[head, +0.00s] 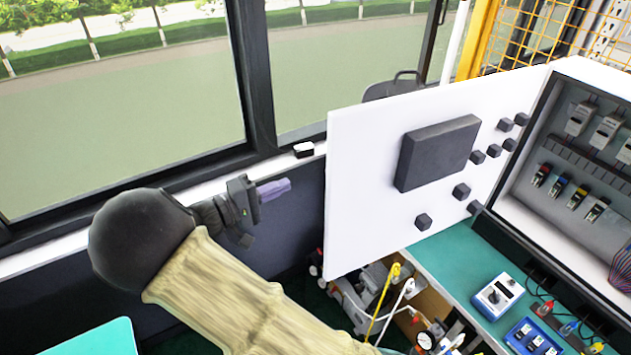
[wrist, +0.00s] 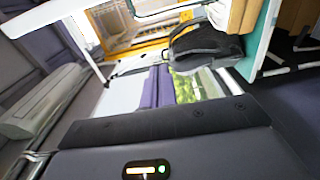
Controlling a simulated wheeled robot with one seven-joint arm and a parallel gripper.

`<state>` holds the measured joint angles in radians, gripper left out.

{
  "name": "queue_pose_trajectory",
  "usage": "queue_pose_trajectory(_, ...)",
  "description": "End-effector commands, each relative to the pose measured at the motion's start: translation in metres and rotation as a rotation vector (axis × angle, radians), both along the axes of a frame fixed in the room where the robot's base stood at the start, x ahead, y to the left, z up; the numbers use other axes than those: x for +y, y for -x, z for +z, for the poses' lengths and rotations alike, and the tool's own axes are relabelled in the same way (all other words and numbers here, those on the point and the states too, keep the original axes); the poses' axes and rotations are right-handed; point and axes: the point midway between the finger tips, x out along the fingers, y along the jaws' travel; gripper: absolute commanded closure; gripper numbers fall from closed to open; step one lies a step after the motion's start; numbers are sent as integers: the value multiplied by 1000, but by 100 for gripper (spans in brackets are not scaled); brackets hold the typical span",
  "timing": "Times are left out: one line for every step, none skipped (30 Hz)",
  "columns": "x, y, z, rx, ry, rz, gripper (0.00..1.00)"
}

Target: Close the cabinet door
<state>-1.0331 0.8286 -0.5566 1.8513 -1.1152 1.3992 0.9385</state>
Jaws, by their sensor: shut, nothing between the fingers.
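The cabinet door (head: 365,215) is a white panel with a dark square block and several small dark knobs on its face. In the head view it stands wide open, swung out to the left of the cabinet (head: 545,225). The cabinet's inside, with breakers and terminals, is exposed at the right. My gripper (head: 286,187) is left of the door's free edge, apart from it in the picture, with its purple fingers pointing right. The fingers are shut and empty; they also show together in the wrist view (wrist: 158,75). I cannot clearly make out the door in the wrist view.
A teal bench (head: 455,265) with a blue-and-white device (head: 497,295) lies below the cabinet. Hoses and a gauge (head: 425,340) crowd the space under the door. Windows and a sill (head: 85,240) run behind my arm. A yellow mesh fence (head: 535,35) stands behind.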

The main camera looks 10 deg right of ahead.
Motion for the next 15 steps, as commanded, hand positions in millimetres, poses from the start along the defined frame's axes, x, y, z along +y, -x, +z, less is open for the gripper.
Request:
queue_pose_trajectory(-2,-1,1,0,1,-1,100)
queue_pose_trajectory(-3,-1,1,0,1,-1,100)
queue_pose_trajectory(-5,-2,1,0,1,-2,100)
queue_pose_trajectory(-8,-3,2,0,1,-2,100)
queue_pose_trajectory(-10,-4,2,1,1,-1,100)
queue_pose_trajectory(-15,-5,2,2,2,-2,100)
queue_pose_trajectory(-19,-6,2,2,2,-4,100)
queue_pose_trajectory(-24,-8,3,2,2,-5,100)
queue_pose_trajectory(-29,-10,3,2,2,-4,100)
queue_pose_trajectory(-34,-12,3,2,3,-4,100)
queue_pose_trajectory(-39,-14,4,2,3,-5,100)
queue_pose_trajectory(-46,-16,4,2,2,-5,100)
queue_pose_trajectory(-51,-17,4,2,2,-4,100)
queue_pose_trajectory(-56,-19,4,3,3,-5,100)
queue_pose_trajectory(-63,-22,4,2,2,-5,100)
